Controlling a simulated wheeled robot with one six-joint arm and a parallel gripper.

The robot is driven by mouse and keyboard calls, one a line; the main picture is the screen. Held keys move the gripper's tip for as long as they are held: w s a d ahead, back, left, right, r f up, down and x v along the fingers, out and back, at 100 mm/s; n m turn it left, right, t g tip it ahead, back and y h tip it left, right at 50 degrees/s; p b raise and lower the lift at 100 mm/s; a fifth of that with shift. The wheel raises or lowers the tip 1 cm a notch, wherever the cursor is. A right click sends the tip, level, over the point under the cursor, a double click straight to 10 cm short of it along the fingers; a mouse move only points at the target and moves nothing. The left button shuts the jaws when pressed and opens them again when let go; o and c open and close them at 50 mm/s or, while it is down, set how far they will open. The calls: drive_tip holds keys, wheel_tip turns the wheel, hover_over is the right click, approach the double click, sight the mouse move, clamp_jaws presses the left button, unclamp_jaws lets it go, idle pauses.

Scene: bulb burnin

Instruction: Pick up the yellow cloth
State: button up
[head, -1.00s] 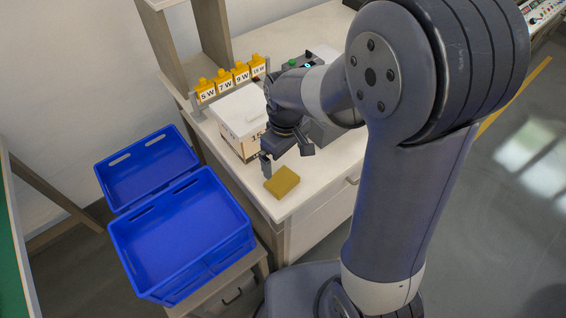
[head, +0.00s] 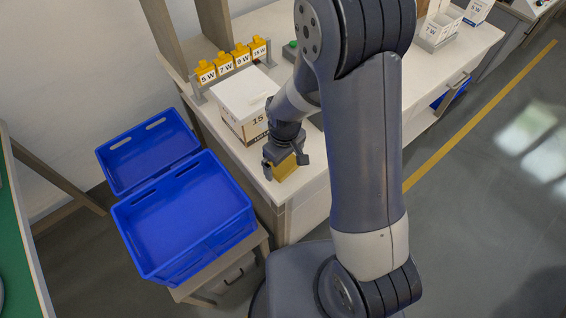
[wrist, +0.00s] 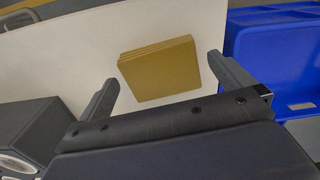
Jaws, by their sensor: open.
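The yellow cloth (head: 285,168) is a folded, square stack lying on the near corner of the pale bench top. In the wrist view the cloth (wrist: 160,70) lies flat, just beyond and between the two fingers of my gripper (wrist: 164,82). My gripper (head: 286,164) is open and empty. In the head view it is right above the cloth and hides part of it. I cannot tell from the head view how high it is over the bench.
A white-lidded box (head: 243,100) marked 15 stands close behind my gripper. The bench edge is close by.

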sight(284, 164)
drive_tip(key=shift+f, duration=0.4)
drive_tip(key=c, duration=0.9)
drive_tip(key=shift+c, duration=0.2)
wheel_tip(284, 164, up, 10)
